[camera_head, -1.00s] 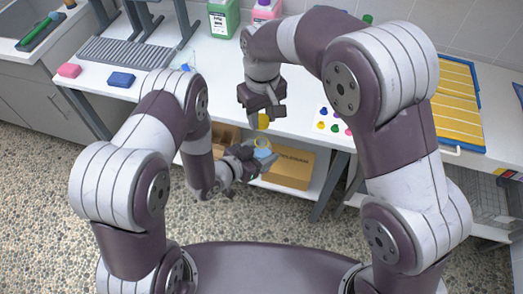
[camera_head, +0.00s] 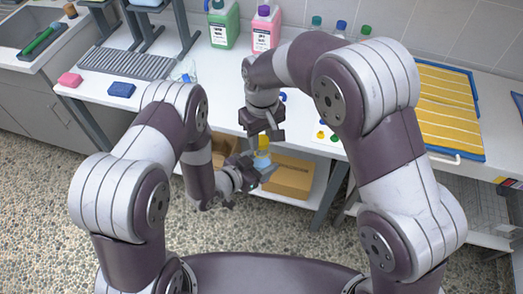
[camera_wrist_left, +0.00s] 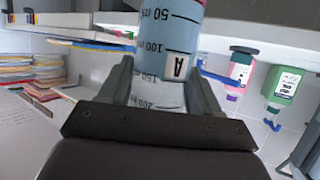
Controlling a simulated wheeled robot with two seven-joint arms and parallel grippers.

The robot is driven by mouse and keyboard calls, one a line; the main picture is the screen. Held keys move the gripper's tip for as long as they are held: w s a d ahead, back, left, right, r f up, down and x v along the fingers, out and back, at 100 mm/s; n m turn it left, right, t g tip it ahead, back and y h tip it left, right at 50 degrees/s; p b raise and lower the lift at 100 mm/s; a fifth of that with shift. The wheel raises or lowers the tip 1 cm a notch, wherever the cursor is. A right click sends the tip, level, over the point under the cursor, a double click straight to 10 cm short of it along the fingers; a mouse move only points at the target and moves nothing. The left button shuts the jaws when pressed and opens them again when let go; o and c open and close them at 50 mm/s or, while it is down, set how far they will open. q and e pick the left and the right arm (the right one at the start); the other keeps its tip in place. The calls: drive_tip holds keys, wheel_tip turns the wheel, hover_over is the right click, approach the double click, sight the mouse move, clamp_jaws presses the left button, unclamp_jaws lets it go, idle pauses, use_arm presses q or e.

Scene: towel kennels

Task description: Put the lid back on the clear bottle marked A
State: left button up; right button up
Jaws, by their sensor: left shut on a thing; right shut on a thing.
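The clear bottle (camera_head: 263,161) marked A, with blue contents, is in my left gripper (camera_head: 257,172). In the left wrist view, the bottle (camera_wrist_left: 168,38) shows a measuring scale and a label A, upside down in the picture, between the fingers of my left gripper (camera_wrist_left: 160,90). My right gripper (camera_head: 262,134) points down and is shut on the yellow lid (camera_head: 264,143). The lid is right over the bottle's mouth. I cannot tell whether it touches the rim, as the mouth is hidden.
A green bottle (camera_head: 223,27) and a pink bottle (camera_head: 265,30) stand at the back of the white table. A pink sponge (camera_head: 70,79) and a blue sponge (camera_head: 121,89) lie at the left. A cardboard box (camera_head: 290,176) sits on the lower shelf. A yellow striped towel (camera_head: 447,110) lies at the right.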

sight(261, 164)
drive_tip(key=shift+f, duration=0.15)
drive_tip(key=shift+f, duration=0.75)
drive_tip(key=shift+f, duration=0.55)
